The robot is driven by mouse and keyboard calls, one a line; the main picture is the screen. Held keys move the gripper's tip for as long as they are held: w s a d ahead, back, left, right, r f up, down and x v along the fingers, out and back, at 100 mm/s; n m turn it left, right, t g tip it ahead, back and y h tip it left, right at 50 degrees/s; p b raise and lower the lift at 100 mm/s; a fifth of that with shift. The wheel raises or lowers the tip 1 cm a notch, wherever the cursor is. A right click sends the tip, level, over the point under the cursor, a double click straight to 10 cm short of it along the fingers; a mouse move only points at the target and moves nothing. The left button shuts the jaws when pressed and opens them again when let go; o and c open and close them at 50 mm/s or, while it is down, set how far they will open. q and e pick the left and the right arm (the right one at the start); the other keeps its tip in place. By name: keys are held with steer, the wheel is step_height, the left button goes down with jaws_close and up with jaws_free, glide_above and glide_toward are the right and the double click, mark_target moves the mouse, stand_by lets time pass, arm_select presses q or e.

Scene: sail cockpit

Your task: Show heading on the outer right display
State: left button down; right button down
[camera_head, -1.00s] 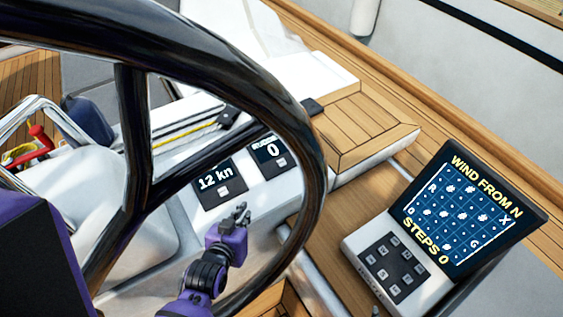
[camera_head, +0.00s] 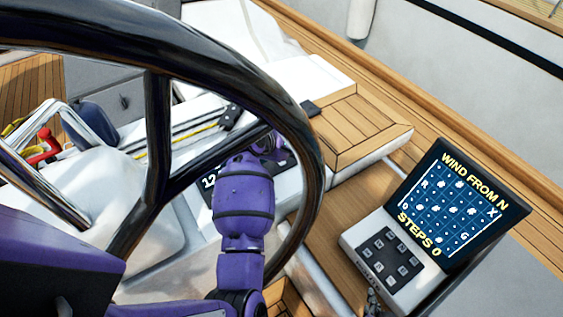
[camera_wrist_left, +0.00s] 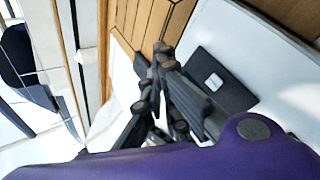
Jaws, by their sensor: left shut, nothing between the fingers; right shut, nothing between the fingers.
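In the head view two small dark displays sit on the white console beyond the wheel. The left one (camera_head: 209,184) shows "12", the rest covered. The right one (camera_head: 287,161) is mostly hidden by my left arm and the wheel rim, so its reading cannot be seen. My left arm reaches over the console, its gripper hidden there. In the left wrist view my left gripper (camera_wrist_left: 160,62) is shut and empty, beside a dark panel (camera_wrist_left: 235,88) with a pale button (camera_wrist_left: 213,82); contact is unclear. My right gripper (camera_head: 373,300) is shut and empty below the keypad.
The black steering wheel (camera_head: 300,130) arches around my left arm. A keypad unit (camera_head: 390,262) with a tilted screen (camera_head: 455,205) reading "WIND FROM N" and "STEPS 0" stands at the right. A wooden-topped box (camera_head: 360,125) lies beyond the displays.

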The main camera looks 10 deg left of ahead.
arm_select(q)
steer(key=shift+s+d+f+n+g, duration=0.3)
steer(key=shift+s+d+n, duration=0.1)
steer(key=shift+n, duration=0.3)
steer(key=shift+a, duration=0.1)
steer(key=f, duration=0.2)
steer(key=a+f, duration=0.1)
steer(key=f, duration=0.2)
steer(key=w+f, duration=0.1)
steer(key=f, duration=0.1)
steer(key=shift+a+f+b, duration=0.15)
steer(key=shift+f+b, duration=0.2)
steer(key=shift+f, duration=0.05)
arm_select(e)
steer(key=shift+s+f, duration=0.55)
steer(key=shift+f, duration=0.05)
arm_select(q)
steer(key=shift+w+a+f, duration=0.1)
steer(key=shift+w+f, duration=0.05)
steer(key=shift+f, duration=0.25)
arm_select(e)
steer(key=shift+s+d+f, duration=0.2)
arm_select(q)
steer(key=shift+w, duration=0.1)
arm_select(e)
steer(key=shift+w+d+r, duration=0.15)
steer(key=shift+w+r, duration=0.25)
steer(key=shift+w, duration=0.1)
